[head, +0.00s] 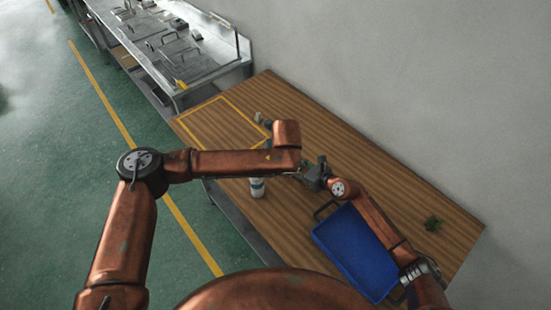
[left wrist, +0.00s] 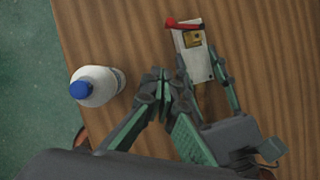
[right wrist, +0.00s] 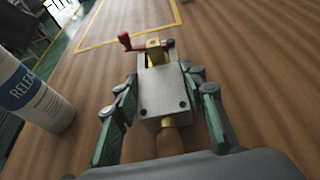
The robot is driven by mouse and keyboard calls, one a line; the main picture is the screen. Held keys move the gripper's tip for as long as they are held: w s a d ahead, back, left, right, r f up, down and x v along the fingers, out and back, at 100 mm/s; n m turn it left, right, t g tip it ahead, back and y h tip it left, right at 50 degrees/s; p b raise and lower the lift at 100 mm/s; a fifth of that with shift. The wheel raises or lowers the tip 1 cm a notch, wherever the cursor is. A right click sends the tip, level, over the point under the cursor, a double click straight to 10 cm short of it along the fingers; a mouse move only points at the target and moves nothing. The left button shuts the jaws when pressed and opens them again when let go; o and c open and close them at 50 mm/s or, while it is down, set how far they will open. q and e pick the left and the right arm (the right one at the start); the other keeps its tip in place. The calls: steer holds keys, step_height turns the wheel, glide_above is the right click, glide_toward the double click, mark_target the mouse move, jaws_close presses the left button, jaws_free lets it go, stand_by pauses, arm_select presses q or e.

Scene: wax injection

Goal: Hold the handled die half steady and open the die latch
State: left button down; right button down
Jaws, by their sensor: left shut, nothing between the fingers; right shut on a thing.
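The die is a pale metal block with a yellow insert, held near the table (right wrist: 168,100) in the right wrist view; it also shows in the left wrist view (left wrist: 196,62). A red latch (right wrist: 126,41) crosses its far end, its knob sticking out to the left. A tan handle (right wrist: 170,142) points back toward my right palm. My right gripper (right wrist: 160,78) is shut on the die, one finger along each side. My left gripper (left wrist: 163,76) is shut and empty, just left of the die and right gripper. The head view mostly hides it behind my left arm.
A white bottle with a blue cap (left wrist: 94,84) stands left of my left gripper; it shows in the head view (head: 257,187). A blue tray (head: 357,252) lies at the table's near side.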

arm_select(q)
steer(key=x, duration=0.7)
steer(key=shift+f, duration=0.15)
steer(key=w, duration=0.3)
steer(key=shift+w+a+f, duration=0.1)
steer(key=shift+w+a, duration=0.05)
steer(key=shift+a, duration=0.2)
steer(key=shift+w+a, duration=0.1)
steer(key=shift+w, duration=0.35)
steer(key=shift+w+a+m+h, duration=0.2)
steer(key=shift+m+h, duration=0.1)
steer(key=shift+m, duration=0.3)
